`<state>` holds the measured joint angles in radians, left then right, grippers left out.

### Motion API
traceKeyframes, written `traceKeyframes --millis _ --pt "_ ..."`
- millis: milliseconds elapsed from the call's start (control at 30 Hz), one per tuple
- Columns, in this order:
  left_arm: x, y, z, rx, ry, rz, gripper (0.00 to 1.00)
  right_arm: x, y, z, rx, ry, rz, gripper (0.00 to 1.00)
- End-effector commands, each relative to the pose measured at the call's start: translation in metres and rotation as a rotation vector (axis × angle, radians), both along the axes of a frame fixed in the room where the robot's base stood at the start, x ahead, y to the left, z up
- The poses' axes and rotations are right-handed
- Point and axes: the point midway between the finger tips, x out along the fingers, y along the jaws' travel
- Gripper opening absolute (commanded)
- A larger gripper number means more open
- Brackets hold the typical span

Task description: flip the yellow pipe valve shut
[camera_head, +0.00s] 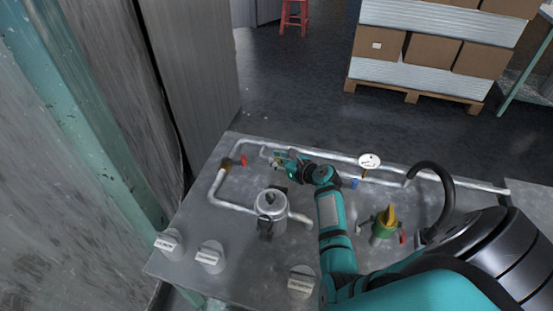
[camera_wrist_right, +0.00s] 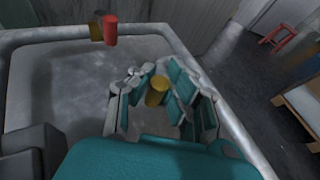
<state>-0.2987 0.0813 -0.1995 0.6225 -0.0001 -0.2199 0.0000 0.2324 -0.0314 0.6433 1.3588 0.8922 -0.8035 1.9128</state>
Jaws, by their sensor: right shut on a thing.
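My right gripper (camera_head: 280,158) is at the far pipe run on the grey bench, right of the red valve handle. In the right wrist view its fingers (camera_wrist_right: 158,95) are closed around a short yellow cylindrical piece (camera_wrist_right: 157,90), which looks like the yellow valve's handle. In the head view the fingers mostly hide this piece, and I cannot tell the valve's angle. The valve body and its joint to the pipe are hidden. My left gripper is not in view.
A red valve handle (camera_head: 243,160) is left of the gripper; it also shows in the wrist view (camera_wrist_right: 110,30). A metal pot-like vessel (camera_head: 271,202), a round gauge (camera_head: 369,161) and a green fitting with a yellow top (camera_head: 388,217) stand on the bench (camera_head: 240,270).

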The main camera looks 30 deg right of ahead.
Motion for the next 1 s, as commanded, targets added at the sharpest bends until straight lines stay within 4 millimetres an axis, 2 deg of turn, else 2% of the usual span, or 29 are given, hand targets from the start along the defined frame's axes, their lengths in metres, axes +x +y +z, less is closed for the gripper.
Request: traceKeyframes --millis 300,667,700,900,1000 --pt "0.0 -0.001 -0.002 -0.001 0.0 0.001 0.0 -0.017 -0.01 -0.001 0.002 0.002 0.357 0.0" --pt "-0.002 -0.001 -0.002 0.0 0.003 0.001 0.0 -0.02 -0.009 0.0 0.004 0.001 0.401 0.0" --pt "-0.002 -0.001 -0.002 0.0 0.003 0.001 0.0 -0.02 -0.01 0.0 0.004 0.001 0.401 0.13" --pt "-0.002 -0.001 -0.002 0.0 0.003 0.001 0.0 -0.02 -0.01 0.0 0.003 0.001 0.399 0.4" --pt "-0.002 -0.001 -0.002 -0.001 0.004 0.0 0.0 -0.019 -0.01 0.0 0.003 0.0 0.398 0.41"
